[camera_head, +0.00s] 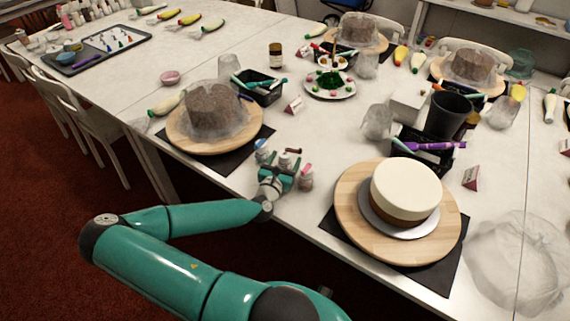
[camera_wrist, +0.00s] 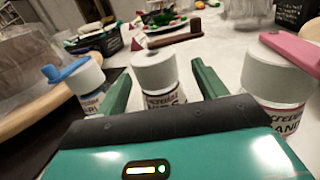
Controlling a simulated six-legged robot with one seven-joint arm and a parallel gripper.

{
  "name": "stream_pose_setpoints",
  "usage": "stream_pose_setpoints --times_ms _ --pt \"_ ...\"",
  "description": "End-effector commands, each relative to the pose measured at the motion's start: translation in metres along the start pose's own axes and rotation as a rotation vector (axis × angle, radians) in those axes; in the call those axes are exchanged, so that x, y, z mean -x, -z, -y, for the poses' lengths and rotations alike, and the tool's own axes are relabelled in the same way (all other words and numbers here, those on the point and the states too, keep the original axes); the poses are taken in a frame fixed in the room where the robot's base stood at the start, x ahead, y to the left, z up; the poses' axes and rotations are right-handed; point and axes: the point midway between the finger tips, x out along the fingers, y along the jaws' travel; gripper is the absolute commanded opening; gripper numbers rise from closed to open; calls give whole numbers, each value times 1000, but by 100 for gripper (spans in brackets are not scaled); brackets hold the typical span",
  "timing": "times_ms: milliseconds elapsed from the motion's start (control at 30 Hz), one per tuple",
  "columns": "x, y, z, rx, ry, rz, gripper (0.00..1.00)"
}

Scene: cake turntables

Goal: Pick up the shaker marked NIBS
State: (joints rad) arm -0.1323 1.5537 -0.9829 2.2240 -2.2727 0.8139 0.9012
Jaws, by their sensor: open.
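Three white-capped shakers stand in a row at the table's near edge. The middle shaker (camera_wrist: 160,78) has a brown lever on its cap, and its label is partly hidden, with the end looking like "BS". The blue-topped shaker (camera_wrist: 83,80) is on its left, its label partly hidden. My gripper (camera_wrist: 160,85) is open, with one green finger on each side of the middle shaker. In the head view my gripper (camera_head: 276,176) is low among the shakers; contact cannot be told.
A white cake (camera_head: 405,187) on a wooden turntable (camera_head: 354,220) stands to the right. A covered brown cake (camera_head: 212,108) on another turntable (camera_head: 180,138) stands to the left. A black tray (camera_head: 262,92) and a plate of sweets (camera_head: 330,93) lie behind.

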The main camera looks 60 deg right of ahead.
Motion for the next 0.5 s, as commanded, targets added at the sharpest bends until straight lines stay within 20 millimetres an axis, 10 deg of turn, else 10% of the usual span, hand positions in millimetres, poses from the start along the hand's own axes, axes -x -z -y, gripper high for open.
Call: stream_pose_setpoints --times_ms 200,500 --pt "-1 0 0 0 0 0 70" --pt "-1 0 0 -1 0 1 19"
